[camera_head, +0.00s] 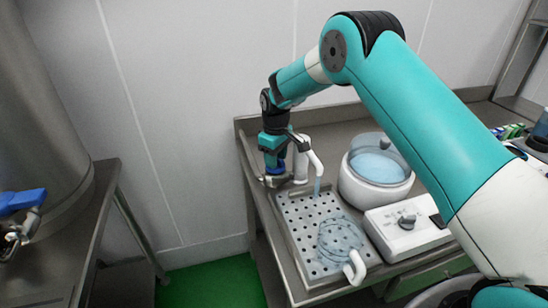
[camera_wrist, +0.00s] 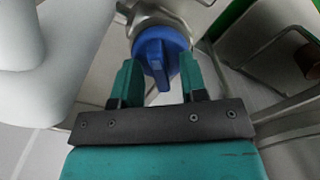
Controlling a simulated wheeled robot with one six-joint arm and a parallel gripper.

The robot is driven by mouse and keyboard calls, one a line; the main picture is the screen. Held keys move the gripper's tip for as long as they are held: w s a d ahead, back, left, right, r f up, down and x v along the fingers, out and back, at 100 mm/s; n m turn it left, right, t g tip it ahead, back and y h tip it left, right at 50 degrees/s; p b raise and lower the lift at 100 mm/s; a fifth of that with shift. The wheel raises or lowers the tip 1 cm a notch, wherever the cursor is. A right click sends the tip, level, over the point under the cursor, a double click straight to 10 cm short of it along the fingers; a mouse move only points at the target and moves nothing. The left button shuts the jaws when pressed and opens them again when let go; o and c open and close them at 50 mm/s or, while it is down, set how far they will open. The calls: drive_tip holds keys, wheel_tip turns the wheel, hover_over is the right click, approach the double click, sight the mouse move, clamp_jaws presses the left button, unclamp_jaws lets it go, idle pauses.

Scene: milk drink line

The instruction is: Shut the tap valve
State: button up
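The tap has a white curved spout (camera_head: 314,158) over the perforated drain tray. A short bluish stream (camera_head: 317,187) shows below its mouth. The tap's blue valve knob (camera_wrist: 160,50) with a raised lever sits on a metal body in the wrist view. My gripper (camera_wrist: 159,78) is open, with one teal finger on each side of the lever; I cannot tell whether either touches the knob. In the head view my gripper (camera_head: 273,172) is beside the tap at the counter's left edge and partly hides the valve.
A clear jug with a white handle (camera_head: 355,268) stands on the drain tray (camera_head: 300,235). A white lidded pot (camera_head: 372,188) and a white appliance with a dial (camera_head: 407,222) stand to the right. Another blue valve handle (camera_head: 22,201) is by the large steel tank (camera_head: 40,120) at left.

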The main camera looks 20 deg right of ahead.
wheel_tip(320, 180, up, 17)
drive_tip(key=b, duration=0.3)
drive_tip(key=shift+r, duration=0.2)
